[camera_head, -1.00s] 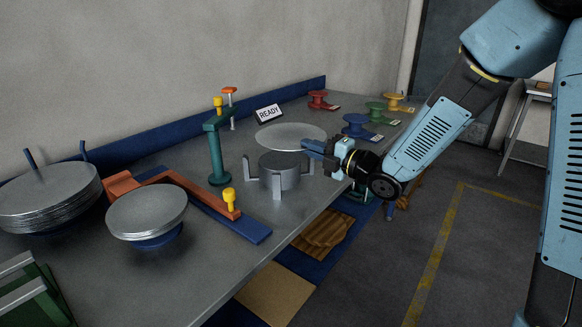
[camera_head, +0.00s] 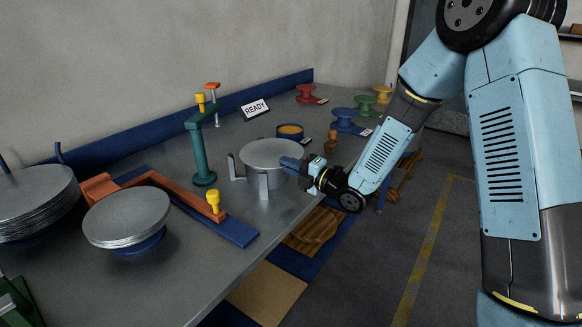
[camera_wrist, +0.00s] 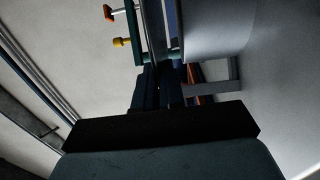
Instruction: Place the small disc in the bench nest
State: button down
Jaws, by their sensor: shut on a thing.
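The small disc (camera_head: 265,151) is a thin grey plate, held level by its right edge. My gripper (camera_head: 290,163) is shut on that edge. The bench nest has a grey round block with upright posts, one post (camera_head: 264,186) in front and another at the left. The disc is over the nest and hides most of the block. In the wrist view the disc (camera_wrist: 155,35) shows nearly edge-on between my dark fingers (camera_wrist: 155,85). The nest's block (camera_wrist: 215,28) is beside it there, with a narrow gap between them.
A green post stand (camera_head: 202,150) and an orange arm with a yellow knob (camera_head: 213,202) stand left of the nest. Two disc stacks, one on a blue base (camera_head: 127,217), are further left.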

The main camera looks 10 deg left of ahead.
jog(key=shift+a+f, duration=0.1)
jog(key=shift+f, duration=0.1)
jog(key=shift+f, duration=0.3)
jog(key=c, duration=1.2)
grip_release()
jog(key=shift+c, duration=0.2)
jog(key=shift+r, duration=0.1)
jog(key=shift+r, duration=0.25)
jog(key=v, duration=1.2)
